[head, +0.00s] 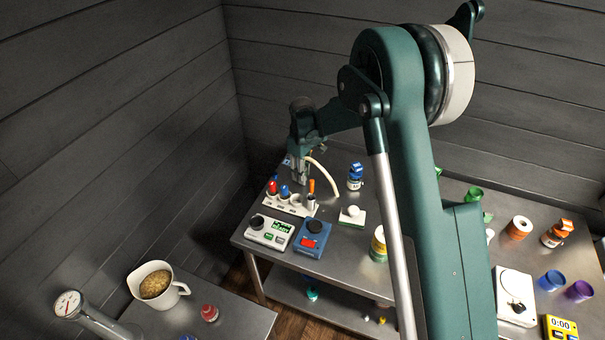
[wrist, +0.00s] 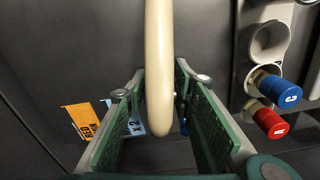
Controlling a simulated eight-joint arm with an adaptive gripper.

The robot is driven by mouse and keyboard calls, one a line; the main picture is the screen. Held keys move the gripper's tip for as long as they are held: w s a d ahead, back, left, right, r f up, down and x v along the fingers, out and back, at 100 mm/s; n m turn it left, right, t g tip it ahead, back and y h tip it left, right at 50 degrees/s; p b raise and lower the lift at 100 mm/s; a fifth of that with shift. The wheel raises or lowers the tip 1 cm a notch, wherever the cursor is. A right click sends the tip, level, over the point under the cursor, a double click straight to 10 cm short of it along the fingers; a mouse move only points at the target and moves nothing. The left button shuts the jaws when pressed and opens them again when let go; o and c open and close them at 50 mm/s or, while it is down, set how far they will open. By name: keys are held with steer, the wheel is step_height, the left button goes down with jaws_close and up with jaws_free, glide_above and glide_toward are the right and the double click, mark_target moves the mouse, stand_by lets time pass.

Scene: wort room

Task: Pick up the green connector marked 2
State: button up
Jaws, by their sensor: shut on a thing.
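My gripper (head: 303,178) is low over the back left of the steel table. In the wrist view its green-padded fingers (wrist: 160,85) are shut on a cream hose (wrist: 159,50), which runs between them and has a rounded end. The hose (head: 326,180) curves away to the right of the gripper in the head view. A red connector (wrist: 271,123) and a blue connector (wrist: 280,92) sit in a white rack (head: 283,207) just in front of the gripper. I cannot make out a green connector marked 2. Small green items (head: 475,193) at the right show no readable mark.
An orange tag (wrist: 80,120) and a pale tag reading x2 (wrist: 133,126) lie left of the hose, partly behind a finger. A scale (head: 269,232), a blue device (head: 312,240) and a blue-capped jar (head: 355,178) stand nearby. Walls close off the left and back.

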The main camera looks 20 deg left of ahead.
steer(key=shift+r, duration=5)
